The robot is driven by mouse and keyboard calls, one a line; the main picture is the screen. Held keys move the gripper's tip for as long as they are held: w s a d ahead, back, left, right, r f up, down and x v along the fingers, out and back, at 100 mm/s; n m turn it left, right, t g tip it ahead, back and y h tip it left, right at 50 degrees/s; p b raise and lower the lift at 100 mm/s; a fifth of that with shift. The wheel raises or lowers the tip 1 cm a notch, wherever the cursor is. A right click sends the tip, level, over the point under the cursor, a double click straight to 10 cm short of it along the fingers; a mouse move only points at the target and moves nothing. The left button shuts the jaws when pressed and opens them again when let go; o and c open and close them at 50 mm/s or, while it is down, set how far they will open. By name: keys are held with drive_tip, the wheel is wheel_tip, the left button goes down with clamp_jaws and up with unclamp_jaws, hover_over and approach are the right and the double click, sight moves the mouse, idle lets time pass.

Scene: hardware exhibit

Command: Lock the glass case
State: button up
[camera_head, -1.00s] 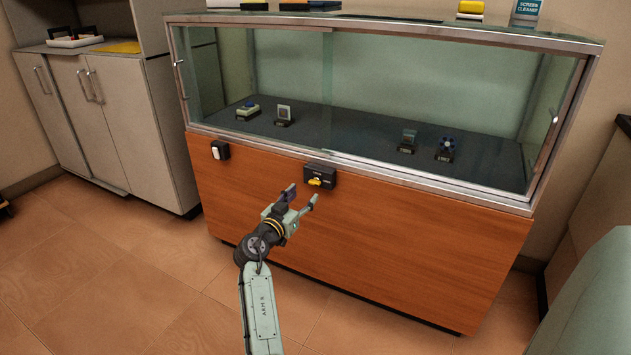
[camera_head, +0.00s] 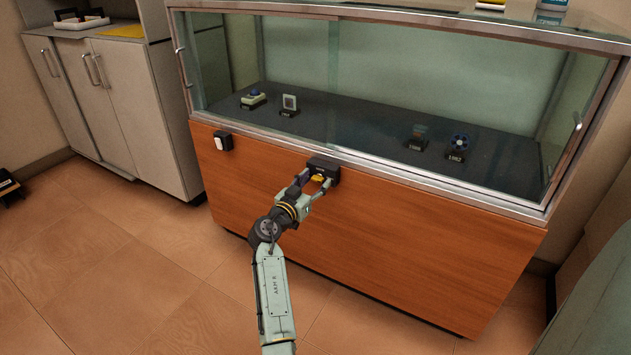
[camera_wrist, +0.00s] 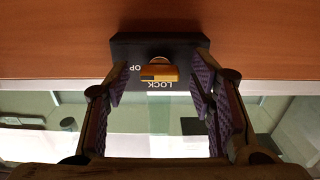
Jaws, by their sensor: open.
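The glass case (camera_head: 400,226) has a wooden lower front and a glazed upper part with metal edges. A black lock box (camera_head: 323,165) sits on the wood just below the glass, with a yellow knob (camera_head: 318,178) on it. In the wrist view the lock box (camera_wrist: 190,43) shows upside-down lettering reading "LOCK" and part of "OP", and the yellow knob (camera_wrist: 159,72) lies between my fingers. My gripper (camera_head: 318,183) is open, with its fingertips at either side of the knob; in the wrist view (camera_wrist: 160,82) gaps show between both purple pads and the knob.
A white switch (camera_head: 222,142) on a dark mount is on the wood to the left. Door handles (camera_head: 182,67) (camera_head: 551,156) are at both sides of the glass. Small exhibits (camera_head: 459,147) stand inside. A grey cabinet (camera_head: 120,112) is at left; tiled floor lies in front.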

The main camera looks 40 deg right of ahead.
drive_tip(key=shift+c, duration=0.4)
drive_tip(key=c, duration=1.1)
drive_tip(key=shift+n, duration=0.3)
drive_tip(key=n+b, duration=0.1)
drive_tip(key=n, duration=0.2)
drive_tip(key=shift+n, duration=0.3)
drive_tip(key=n, duration=0.4)
drive_tip(key=shift+r+n+p, duration=0.1)
drive_tip(key=shift+n+p, duration=0.2)
drive_tip(key=n+p, duration=0.2)
drive_tip(key=n, duration=0.3)
drive_tip(key=shift+n+p, duration=0.85)
drive_tip(key=shift+n, duration=1.25)
